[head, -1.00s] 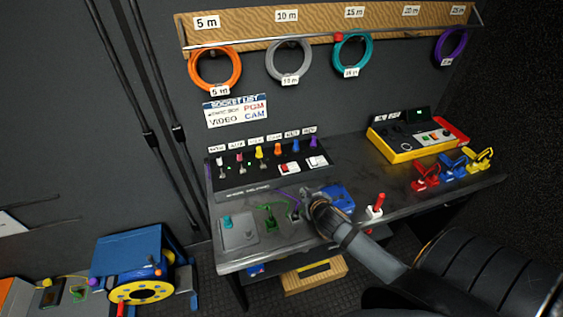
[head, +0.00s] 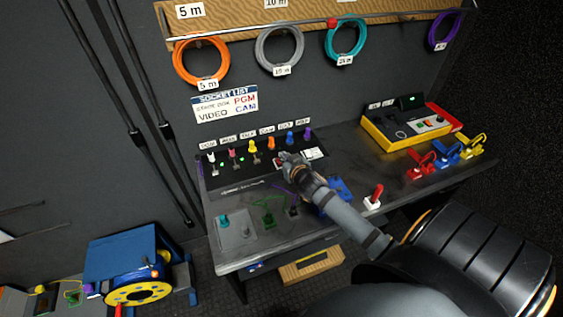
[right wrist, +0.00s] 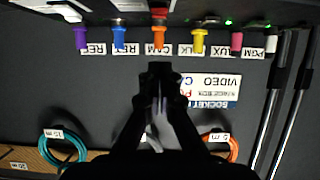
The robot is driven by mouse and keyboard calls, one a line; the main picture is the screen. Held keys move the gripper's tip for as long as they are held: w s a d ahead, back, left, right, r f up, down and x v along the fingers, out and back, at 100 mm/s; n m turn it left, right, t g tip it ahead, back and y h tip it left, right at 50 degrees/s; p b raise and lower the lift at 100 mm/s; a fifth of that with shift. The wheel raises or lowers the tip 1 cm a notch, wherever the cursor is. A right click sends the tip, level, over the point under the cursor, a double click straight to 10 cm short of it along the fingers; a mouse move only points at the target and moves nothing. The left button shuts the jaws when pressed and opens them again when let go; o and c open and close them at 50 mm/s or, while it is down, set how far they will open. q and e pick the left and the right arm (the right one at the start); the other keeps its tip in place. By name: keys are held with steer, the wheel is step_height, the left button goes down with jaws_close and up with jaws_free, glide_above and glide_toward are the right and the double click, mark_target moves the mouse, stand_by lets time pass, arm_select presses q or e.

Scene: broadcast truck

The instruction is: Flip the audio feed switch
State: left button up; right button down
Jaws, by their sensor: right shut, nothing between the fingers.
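The black patch panel (head: 215,180) stands at the back of the desk. It has a row of coloured plugs, small levers, green lights and rocker switches. A white rocker switch (head: 313,153) shows at its right end. A red-and-white rocker (head: 279,164) is partly hidden by my gripper. I cannot read which one is the audio feed switch. My right gripper (head: 285,157) is shut and empty, in front of the panel beside the rockers; I cannot tell whether it touches. In the right wrist view the shut fingertips (right wrist: 158,68) appear just below the orange plug (right wrist: 159,35). My left gripper is out of view.
On the desk are a grey box with a teal knob (head: 236,232), a blue box (head: 338,188), a red lever on a white base (head: 374,197) and a yellow-and-red console (head: 405,130). Coloured clamps (head: 445,156) stand at the right. Cable coils (head: 280,50) hang above.

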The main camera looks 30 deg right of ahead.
mark_target(278, 160)
steer(key=x, duration=0.3)
steer(key=shift+w, duration=0.4)
step_height(278, 160, down, 3)
steer(key=shift+s+p, duration=0.2)
steer(key=shift+p, duration=0.1)
steer(key=shift+s+f, duration=0.1)
steer(key=shift+f, duration=0.2)
steer(key=shift+s+a+f, duration=0.1)
steer(key=shift+f, duration=0.2)
steer(key=shift+s+f+b, duration=0.15)
steer(key=shift+f+b, duration=0.25)
steer(key=shift+f, duration=0.1)
steer(key=shift+r, duration=0.1)
steer(key=shift+r+p, duration=0.8)
steer(key=shift+p, duration=0.05)
